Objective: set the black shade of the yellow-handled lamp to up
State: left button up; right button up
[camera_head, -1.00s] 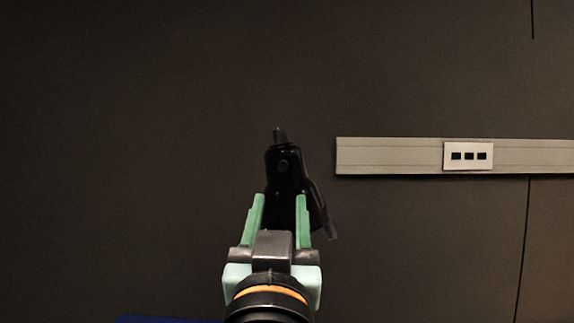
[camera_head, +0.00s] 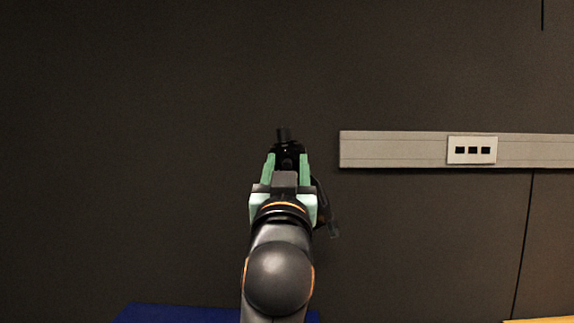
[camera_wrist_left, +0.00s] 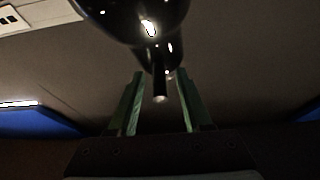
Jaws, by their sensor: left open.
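The glossy black lamp shade (camera_head: 287,147) shows near the middle of the head view, in front of the dark wall. Its lower part is hidden behind my left gripper (camera_head: 287,160). A thin black part (camera_head: 331,226) sticks out to the lower right of the gripper. In the left wrist view the rounded black shade (camera_wrist_left: 125,12) fills the top, and a short dark stub (camera_wrist_left: 160,88) points down from it between the two green fingers (camera_wrist_left: 160,74). The fingers are open, with gaps beside the stub. No yellow handle shows. My right gripper is not in view.
A grey wall rail (camera_head: 395,149) with a white socket plate (camera_head: 472,150) runs to the right of the lamp. A blue surface (camera_head: 150,313) shows at the lower left and a yellow edge (camera_head: 540,320) at the lower right. The wall on the left is bare.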

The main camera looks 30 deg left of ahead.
pick_arm(q)
jog(key=shift+c, duration=0.2)
grip_shut()
dwell(1.1)
